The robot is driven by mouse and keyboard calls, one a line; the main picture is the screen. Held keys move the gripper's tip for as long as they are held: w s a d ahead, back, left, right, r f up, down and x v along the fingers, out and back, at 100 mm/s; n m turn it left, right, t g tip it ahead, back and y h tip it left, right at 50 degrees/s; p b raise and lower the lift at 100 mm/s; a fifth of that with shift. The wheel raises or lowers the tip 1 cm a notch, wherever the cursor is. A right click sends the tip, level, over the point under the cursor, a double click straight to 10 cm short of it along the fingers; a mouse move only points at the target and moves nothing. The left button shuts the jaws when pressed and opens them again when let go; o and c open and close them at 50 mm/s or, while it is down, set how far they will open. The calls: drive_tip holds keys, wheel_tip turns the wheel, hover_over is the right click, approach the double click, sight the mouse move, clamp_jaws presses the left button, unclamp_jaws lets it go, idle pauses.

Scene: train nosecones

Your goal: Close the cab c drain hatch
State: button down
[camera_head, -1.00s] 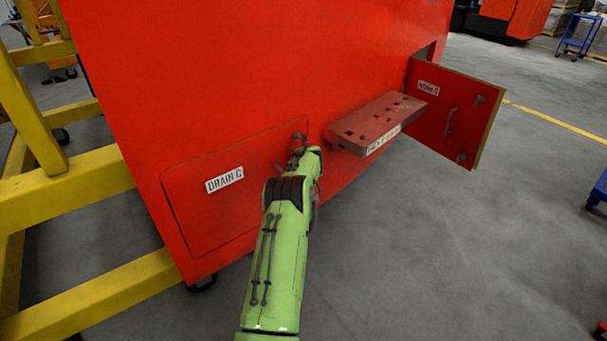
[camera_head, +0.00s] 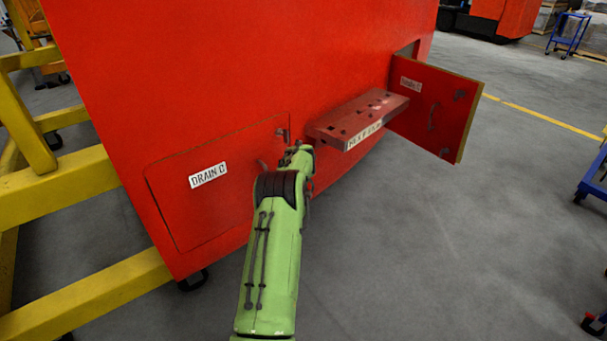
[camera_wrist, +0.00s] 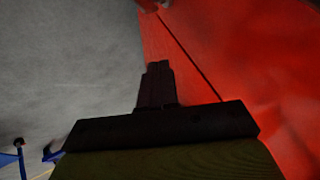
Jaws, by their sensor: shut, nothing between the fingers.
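The drain hatch (camera_head: 225,200), labelled "DRAIN C" (camera_head: 208,175), is a red panel low on the red cab wall. Its face lies about flush with the wall, with a thin dark seam around it. A small dark latch (camera_head: 283,134) sits at its upper right corner. My green arm reaches up to the hatch's right edge and hides its lower right part. My gripper (camera_wrist: 158,68) is shut and empty in the wrist view, with a red panel and its dark seam (camera_wrist: 190,55) just to the right. I cannot tell whether it touches the panel.
A red step with slots (camera_head: 358,112) juts from the cab right of my arm. Beyond it, another red hatch door (camera_head: 430,105) stands open. Yellow framework (camera_head: 75,185) stands at left. A blue cart (camera_head: 592,180) is at the right edge.

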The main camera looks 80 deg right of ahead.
drive_tip(key=w+p+v, duration=0.1)
drive_tip(key=v, duration=0.7)
drive_tip(key=shift+s+r+p, duration=0.2)
drive_tip(key=shift+p, duration=0.1)
drive_tip(key=shift+a, duration=0.15)
